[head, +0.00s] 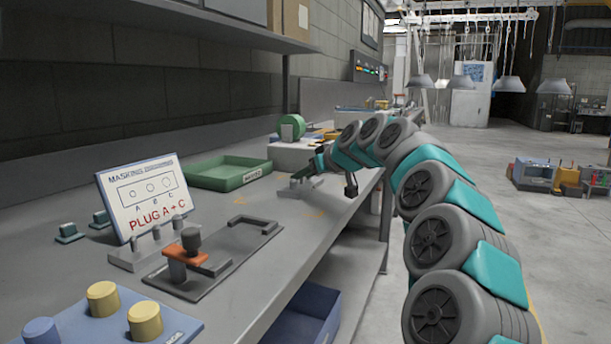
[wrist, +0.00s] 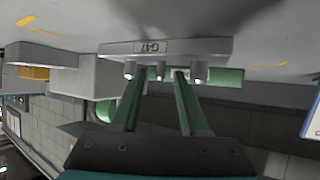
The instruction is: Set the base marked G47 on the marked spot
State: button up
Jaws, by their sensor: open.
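The grey base marked G47 (wrist: 205,47) lies on the bench, its label upside down in the wrist view. Several short pegs stand on it. In the head view a grey base (head: 296,190) shows under my gripper (head: 301,176), partly hidden. My gripper (wrist: 158,76) is open; its two green fingers point at the base, with the middle peg showing between their tips and a gap on each side. I cannot tell how deep the fingers reach. Orange marks (wrist: 35,25) lie on the bench beside the base; others (head: 319,214) show in the head view.
A green tray (head: 207,184) stands behind, left of my gripper. Nearer are a sign reading PLUG A + C (head: 145,192), another pegged grey base (head: 122,262), a clamp fixture (head: 212,285) and a blue plug tray (head: 78,325). The bench's front edge runs below my arm.

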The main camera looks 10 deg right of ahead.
jog(key=shift+r, duration=0.2)
jog(key=v, duration=1.2)
jog(key=shift+b, duration=0.35)
